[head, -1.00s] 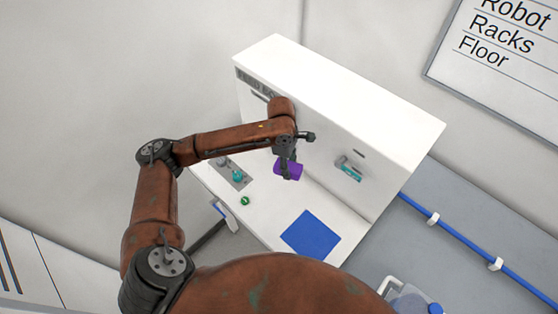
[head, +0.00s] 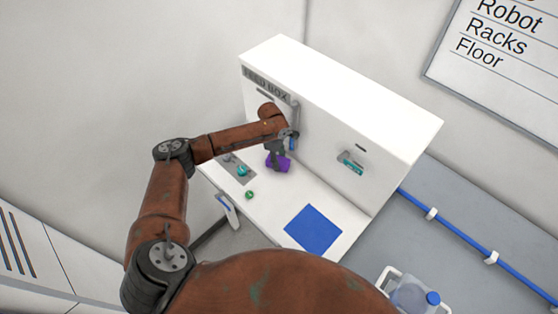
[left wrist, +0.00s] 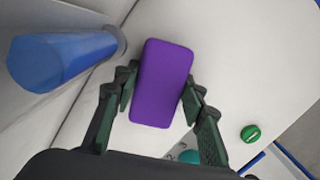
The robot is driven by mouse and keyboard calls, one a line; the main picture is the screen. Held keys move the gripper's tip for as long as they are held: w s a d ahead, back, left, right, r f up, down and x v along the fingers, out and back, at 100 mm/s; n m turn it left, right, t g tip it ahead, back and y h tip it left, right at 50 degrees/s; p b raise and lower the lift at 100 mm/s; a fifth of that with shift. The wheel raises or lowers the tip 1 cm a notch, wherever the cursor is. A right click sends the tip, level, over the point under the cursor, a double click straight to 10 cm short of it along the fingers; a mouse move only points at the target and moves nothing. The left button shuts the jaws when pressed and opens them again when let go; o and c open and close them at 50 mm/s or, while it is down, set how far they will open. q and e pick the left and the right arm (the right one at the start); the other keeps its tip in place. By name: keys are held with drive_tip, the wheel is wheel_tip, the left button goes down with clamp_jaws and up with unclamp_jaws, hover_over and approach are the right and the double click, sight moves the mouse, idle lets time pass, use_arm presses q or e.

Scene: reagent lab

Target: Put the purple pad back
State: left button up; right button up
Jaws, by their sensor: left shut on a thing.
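The purple pad (head: 280,163) is in my left gripper (head: 279,153), over the white bench (head: 270,206) near the front of the white cabinet. In the left wrist view the pad (left wrist: 162,82) lies between the two fingers of the gripper (left wrist: 158,98), which are shut on its sides. I cannot tell whether the pad touches the bench. A blue square mat (head: 313,229) lies flat and bare on the bench to the right. My right gripper is not in view.
A blue cylinder (left wrist: 65,55) is close left of the pad in the left wrist view. The white cabinet (head: 330,105) stands behind. A green round item (head: 250,195) and a grey plate with a teal knob (head: 242,171) are on the bench's left part. A jug (head: 412,298) stands at lower right.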

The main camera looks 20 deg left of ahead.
use_arm(q)
drive_tip(key=shift+s+r, duration=0.1)
drive_tip(key=shift+s, duration=0.15)
drive_tip(key=o, duration=0.6)
drive_tip(key=shift+w, duration=0.1)
drive_tip(key=o, duration=0.5)
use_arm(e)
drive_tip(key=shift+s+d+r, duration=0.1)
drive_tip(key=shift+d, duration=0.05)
use_arm(q)
wheel_tip(320, 180, up, 12)
drive_tip(key=a+b, duration=0.1)
drive_tip(key=shift+a, duration=0.3)
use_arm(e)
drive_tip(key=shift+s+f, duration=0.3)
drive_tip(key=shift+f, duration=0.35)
